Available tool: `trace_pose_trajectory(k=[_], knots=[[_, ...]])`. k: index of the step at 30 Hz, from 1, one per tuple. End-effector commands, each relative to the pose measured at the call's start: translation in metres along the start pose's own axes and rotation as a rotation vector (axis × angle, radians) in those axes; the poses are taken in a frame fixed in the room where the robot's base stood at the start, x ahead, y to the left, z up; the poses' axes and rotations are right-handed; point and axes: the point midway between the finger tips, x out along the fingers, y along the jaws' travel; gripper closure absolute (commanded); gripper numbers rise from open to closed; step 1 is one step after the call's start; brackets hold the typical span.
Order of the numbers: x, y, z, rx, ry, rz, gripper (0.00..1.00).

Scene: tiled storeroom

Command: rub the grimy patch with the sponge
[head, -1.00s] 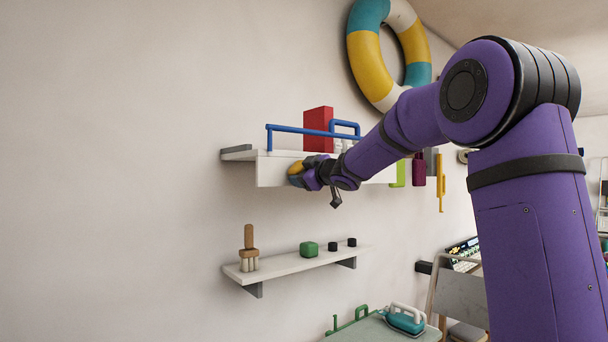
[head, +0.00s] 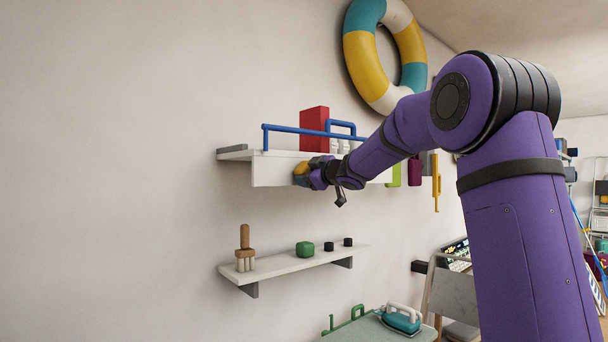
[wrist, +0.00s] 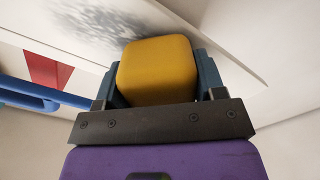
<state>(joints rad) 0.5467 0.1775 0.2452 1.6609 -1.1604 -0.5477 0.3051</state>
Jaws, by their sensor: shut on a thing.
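The sponge is a yellow block with rounded edges (wrist: 157,72). My gripper (wrist: 160,80) is shut on it, one blue finger on each side; the sponge also shows in the head view (head: 301,169). The grimy patch (wrist: 105,22) is a dark grey smudge on a white panel, seen in the wrist view. The sponge lies at the smudge's lower right edge in that view, covering part of the panel. I cannot tell whether it touches the panel. In the head view the sponge is in front of the upper shelf's white front (head: 272,171), and the smudge is not visible there.
A blue rail (head: 290,129) and a red box (head: 314,128) are on the upper shelf. Green, maroon and yellow items hang at its right. A lower shelf (head: 285,264) holds small objects. A teal iron (head: 401,321) stands below. The wall at left is bare.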

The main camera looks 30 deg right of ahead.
Motion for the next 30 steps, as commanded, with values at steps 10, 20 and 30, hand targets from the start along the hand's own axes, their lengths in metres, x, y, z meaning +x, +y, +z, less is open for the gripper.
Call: trace_pose_trajectory(k=[10,20,30], knots=[[0.002,0.015,0.013,0.000,0.000,0.001,0.56],[0.003,0.028,0.025,0.000,-0.001,0.001,0.56],[0.002,0.042,0.039,0.000,-0.002,0.002,0.56]])
